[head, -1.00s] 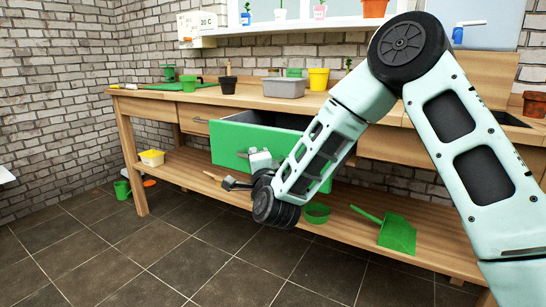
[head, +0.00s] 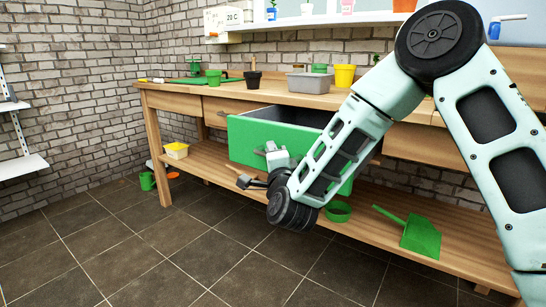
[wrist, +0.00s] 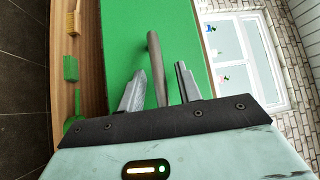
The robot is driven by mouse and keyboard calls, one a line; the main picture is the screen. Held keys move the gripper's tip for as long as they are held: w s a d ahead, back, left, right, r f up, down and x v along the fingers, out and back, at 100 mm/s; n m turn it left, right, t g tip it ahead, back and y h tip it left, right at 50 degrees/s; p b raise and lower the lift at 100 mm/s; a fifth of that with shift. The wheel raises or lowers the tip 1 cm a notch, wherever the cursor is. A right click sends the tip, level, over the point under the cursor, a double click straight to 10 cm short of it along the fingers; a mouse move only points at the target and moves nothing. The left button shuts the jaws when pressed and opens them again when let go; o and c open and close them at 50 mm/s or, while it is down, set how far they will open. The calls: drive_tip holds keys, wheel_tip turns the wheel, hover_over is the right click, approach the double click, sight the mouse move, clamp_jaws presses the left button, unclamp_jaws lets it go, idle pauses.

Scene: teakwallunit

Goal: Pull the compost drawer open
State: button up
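The compost drawer has a green front (head: 250,142) and stands pulled out of the wooden bench; its dark inside (head: 300,115) shows from above. The drawer's grey bar handle (wrist: 154,62) runs between the fingers of my gripper (wrist: 163,82) in the wrist view. The fingers are apart, with a gap on the right side of the bar; whether the left finger touches it I cannot tell. In the head view, my gripper (head: 277,158) is at the drawer front, and my forearm hides the front's right part.
The wooden bench (head: 165,102) carries pots and a grey bin (head: 312,83). A green watering can (head: 147,181) stands on the floor. The tiled floor in front is clear.

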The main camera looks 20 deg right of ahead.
drive_tip(key=s+a+f+p, duration=0.1)
drive_tip(key=s, duration=1.1)
drive_tip(key=shift+a+f, duration=0.15)
drive_tip(key=shift+f, duration=0.15)
drive_tip(key=shift+w, duration=0.1)
drive_tip(key=s+a+f+n+g+y, duration=0.35)
drive_tip(key=s+a+n+g, duration=0.2)
drive_tip(key=n, duration=0.25)
drive_tip(key=s+a+f+n+g+y, duration=0.2)
drive_tip(key=s+a+n+g+y, duration=0.35)
drive_tip(key=a+n, duration=0.2)
drive_tip(key=s+d+n+g+h, duration=0.3)
drive_tip(key=s+d+n+g, duration=0.15)
drive_tip(key=s, duration=0.45)
drive_tip(key=s+d+n+g+h, duration=0.35)
drive_tip(key=s+d+n, duration=0.2)
drive_tip(key=s, duration=0.35)
wheel_tip(320, 180, up, 32)
drive_tip(key=a+p, duration=0.1)
drive_tip(key=p, duration=3)
drive_tip(key=shift+p, duration=0.3)
